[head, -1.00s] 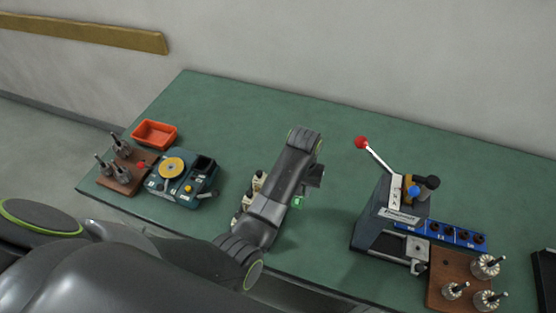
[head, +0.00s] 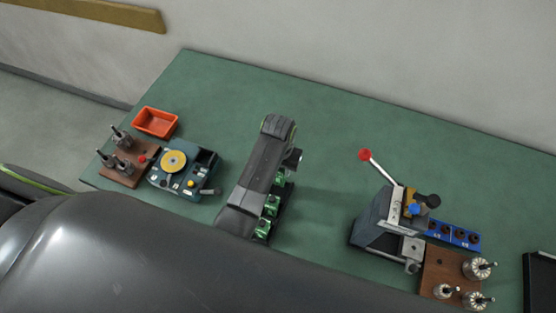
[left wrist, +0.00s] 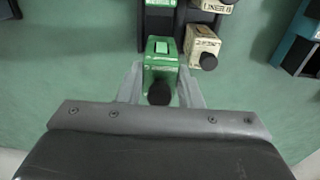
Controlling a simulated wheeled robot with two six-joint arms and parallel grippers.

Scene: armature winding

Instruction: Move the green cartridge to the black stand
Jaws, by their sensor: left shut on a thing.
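The green cartridge (left wrist: 161,56), a block with a black knob, sits between the two fingers of my left gripper (left wrist: 160,82), which is shut on it. It lines up with the end of the left column of the black stand (left wrist: 181,20); whether it is fully seated I cannot tell. Another green cartridge (left wrist: 161,2) lies farther along that column. A beige cartridge (left wrist: 203,45) stands beside the held one. In the head view, green cartridges (head: 271,205) show in a row beside my left arm, which hides much of the stand and the gripper. My right gripper is not seen.
A teal winding device (head: 183,175) and a red bin (head: 155,122) lie left on the green table (head: 330,160). A lever press (head: 381,222) with a red-knobbed handle, a blue tray (head: 465,237) and a wooden block with armatures (head: 440,267) stand right. The table's middle back is clear.

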